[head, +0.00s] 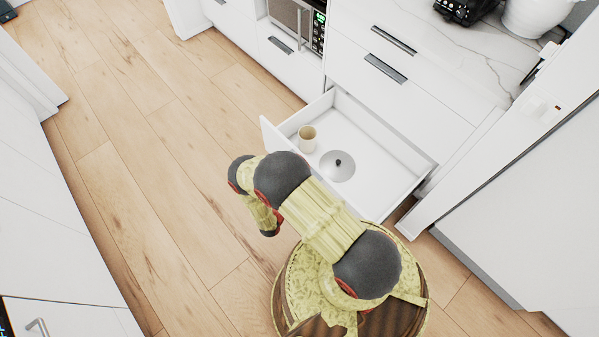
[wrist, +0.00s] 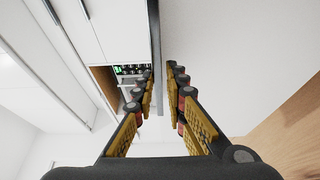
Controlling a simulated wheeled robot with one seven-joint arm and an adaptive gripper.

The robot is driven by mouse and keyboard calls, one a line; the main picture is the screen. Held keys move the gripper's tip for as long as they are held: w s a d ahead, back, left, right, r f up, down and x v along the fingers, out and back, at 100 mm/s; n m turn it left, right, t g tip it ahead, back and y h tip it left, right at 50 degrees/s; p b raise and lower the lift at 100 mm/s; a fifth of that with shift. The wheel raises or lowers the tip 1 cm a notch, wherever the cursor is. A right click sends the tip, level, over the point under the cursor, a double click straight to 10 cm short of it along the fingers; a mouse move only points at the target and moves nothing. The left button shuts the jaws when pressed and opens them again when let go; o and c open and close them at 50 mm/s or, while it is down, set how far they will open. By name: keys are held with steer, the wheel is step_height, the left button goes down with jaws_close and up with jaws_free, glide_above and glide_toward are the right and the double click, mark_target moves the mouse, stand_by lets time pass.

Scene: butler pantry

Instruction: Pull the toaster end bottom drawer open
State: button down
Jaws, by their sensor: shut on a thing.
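The bottom drawer (head: 372,178) stands pulled out from the white cabinet in the head view, its inside exposed. A beige cup (head: 307,134) and a round grey lid-like thing with a dark knob (head: 337,166) are inside it. My arm covers much of the drawer front in that view, and my fingers cannot be made out there. In the wrist view my gripper (wrist: 163,84) is shut on the dark bar handle (wrist: 155,38) of the drawer, with a finger on each side. The white drawer front (wrist: 215,55) fills the area beside it.
Closed drawers with dark handles (head: 385,68) are above the open one. A black appliance (head: 462,9) and a white pot (head: 535,16) stand on the marble counter. An oven (head: 290,18) is to the left. White cabinets flank both sides; the wooden floor (head: 150,130) at left is clear.

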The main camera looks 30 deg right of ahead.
steer(key=shift+a, duration=0.2)
steer(key=c, duration=1.8)
jaws_free()
steer(key=v, duration=1.2)
steer(key=shift+d, duration=0.1)
